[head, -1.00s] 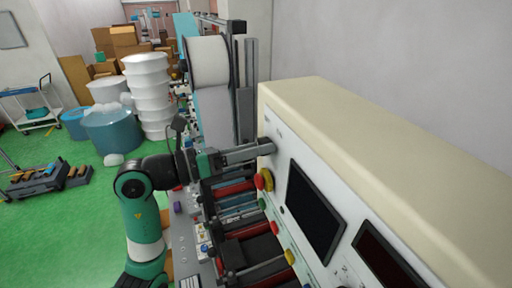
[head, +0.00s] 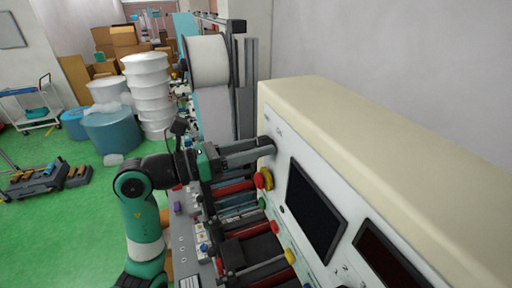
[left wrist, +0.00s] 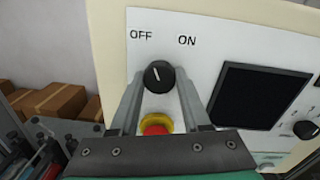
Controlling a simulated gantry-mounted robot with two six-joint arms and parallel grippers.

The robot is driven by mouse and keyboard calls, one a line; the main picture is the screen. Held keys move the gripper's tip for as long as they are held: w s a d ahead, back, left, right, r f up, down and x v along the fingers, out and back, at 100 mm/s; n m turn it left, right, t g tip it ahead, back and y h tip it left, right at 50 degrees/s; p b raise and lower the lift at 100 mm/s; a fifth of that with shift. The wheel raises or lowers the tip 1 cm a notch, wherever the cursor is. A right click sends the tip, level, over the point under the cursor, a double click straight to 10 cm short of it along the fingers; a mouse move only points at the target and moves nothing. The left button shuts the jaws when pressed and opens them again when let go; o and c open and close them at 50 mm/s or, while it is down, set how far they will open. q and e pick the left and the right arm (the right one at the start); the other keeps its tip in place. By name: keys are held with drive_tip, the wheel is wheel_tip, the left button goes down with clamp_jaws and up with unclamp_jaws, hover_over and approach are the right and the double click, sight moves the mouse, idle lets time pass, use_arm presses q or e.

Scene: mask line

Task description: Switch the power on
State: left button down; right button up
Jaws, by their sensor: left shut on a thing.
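The power knob (left wrist: 159,76) is a black round switch on the white front panel (left wrist: 200,55) of the machine, below the printed words OFF and ON. Its white mark looks near upright, tilted slightly toward OFF. My left gripper (left wrist: 160,88) is shut on the knob, one finger on each side of it in the left wrist view. In the head view my left gripper (head: 268,147) reaches the panel's upper left, and its fingers hide the knob there. My right gripper is in neither current view.
A red emergency button with a yellow collar (left wrist: 155,124) sits just below the knob, close under the fingers. A dark screen (head: 314,212) is to the right on the panel. A cream housing (head: 380,150) tops the machine. Rollers (head: 245,225) lie below my left arm.

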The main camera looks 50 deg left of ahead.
use_arm(q)
drive_tip(key=m, duration=0.3)
drive_tip(key=shift+f+b, duration=0.1)
drive_tip(key=shift+b, duration=0.3)
drive_tip(key=m+b, duration=0.1)
drive_tip(key=m, duration=0.2)
drive_tip(key=shift+m+b, duration=0.3)
drive_tip(key=m+b, duration=0.2)
drive_tip(key=m, duration=0.2)
drive_tip(key=shift+h, duration=0.3)
drive_tip(key=shift+a+m+b, duration=0.1)
drive_tip(key=shift+m+b, duration=0.65)
drive_tip(key=shift+m, duration=0.55)
drive_tip(key=shift+c, duration=1.8)
unclamp_jaws()
